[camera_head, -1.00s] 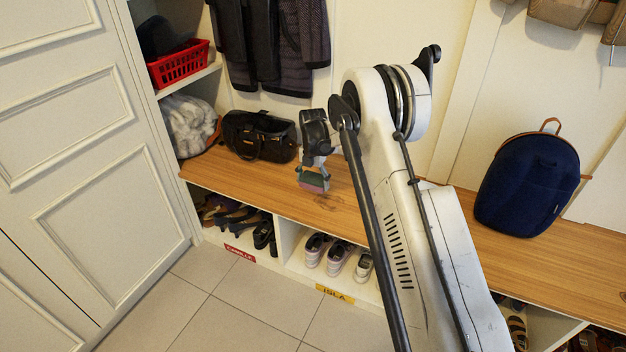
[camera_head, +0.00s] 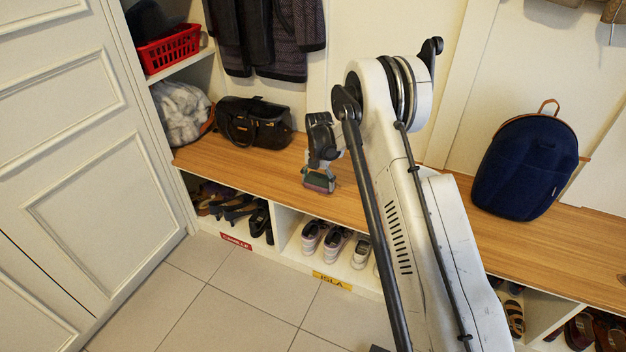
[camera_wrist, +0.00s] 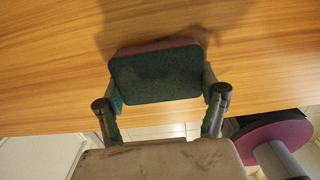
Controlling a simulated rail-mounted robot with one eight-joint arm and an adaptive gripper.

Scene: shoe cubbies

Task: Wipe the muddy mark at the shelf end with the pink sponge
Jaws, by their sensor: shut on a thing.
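The sponge, pink with a dark green scouring side, is held in my gripper at the wooden bench top. In the head view the sponge (camera_head: 319,182) is at the front half of the board, left of my arm. In the wrist view the sponge (camera_wrist: 155,75) shows its green side, with a pink edge behind. My gripper (camera_wrist: 160,92) is shut on it, one finger at each side; it also shows in the head view (camera_head: 322,165). I cannot tell whether the sponge touches the wood. No muddy mark shows clearly now; the sponge or shadow may hide it.
The wooden bench top (camera_head: 345,205) runs over cubbies with shoes (camera_head: 335,243). A black bag (camera_head: 253,123) stands left of my gripper, a blue backpack (camera_head: 528,168) to the right. A red basket (camera_head: 170,48) is on a shelf. A white panelled door (camera_head: 85,170) stands at left.

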